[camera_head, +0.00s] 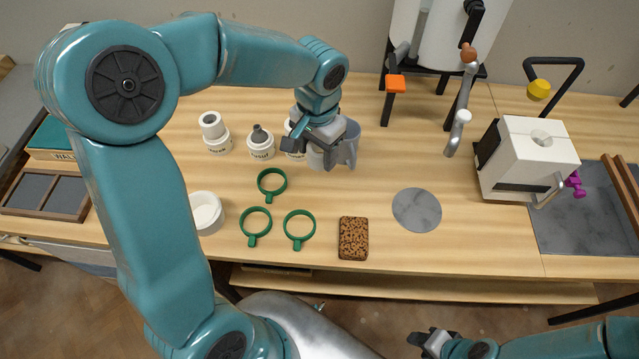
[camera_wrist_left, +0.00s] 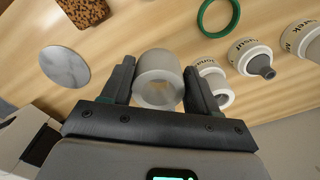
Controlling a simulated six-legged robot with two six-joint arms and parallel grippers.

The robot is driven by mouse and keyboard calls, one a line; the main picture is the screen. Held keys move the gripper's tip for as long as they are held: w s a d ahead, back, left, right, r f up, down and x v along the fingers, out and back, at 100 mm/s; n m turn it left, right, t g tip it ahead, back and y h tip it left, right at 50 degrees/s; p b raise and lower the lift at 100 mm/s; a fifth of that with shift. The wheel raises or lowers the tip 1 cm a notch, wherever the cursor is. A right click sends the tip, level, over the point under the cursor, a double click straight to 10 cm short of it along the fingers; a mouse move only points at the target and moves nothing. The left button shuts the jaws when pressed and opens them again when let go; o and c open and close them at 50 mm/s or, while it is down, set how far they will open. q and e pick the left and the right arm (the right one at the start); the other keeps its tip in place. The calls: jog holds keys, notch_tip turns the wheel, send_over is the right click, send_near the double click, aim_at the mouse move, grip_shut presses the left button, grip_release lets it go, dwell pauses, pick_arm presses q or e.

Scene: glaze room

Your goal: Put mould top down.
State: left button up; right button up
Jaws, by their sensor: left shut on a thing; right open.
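My left gripper (camera_head: 318,150) is over the back middle of the table and shut on a pale grey hollow cylinder, the mould top (camera_wrist_left: 157,80). In the left wrist view the mould top sits between the two dark fingers (camera_wrist_left: 160,85), with its round opening showing. In the head view only a pale part of it (camera_head: 316,159) shows under the gripper; the hand hides the rest. I cannot tell whether it touches the table. My right gripper (camera_head: 432,340) is open and empty at the bottom, in front of the table.
White jars (camera_head: 260,146) stand just left of my left gripper, one partly hidden behind it. Green rings (camera_head: 272,184), a white bowl (camera_head: 207,212), a speckled brown block (camera_head: 353,238) and a grey disc (camera_head: 417,209) lie nearer the front. A white box (camera_head: 535,155) stands right.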

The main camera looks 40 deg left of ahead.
pick_arm(q)
notch_tip(320, 180, down, 7)
jog(key=shift+w+d+f, duration=0.1)
jog(key=shift+d+f, duration=0.05)
jog(key=shift+f, duration=0.35)
notch_tip(320, 180, down, 4)
jog(key=shift+d+r, duration=0.1)
jog(key=shift+r, duration=0.1)
jog(key=shift+f, duration=0.2)
jog(key=shift+b, duration=0.3)
jog(key=shift+f, duration=0.1)
jog(key=o, duration=1.1)
jog(key=shift+r, duration=0.2)
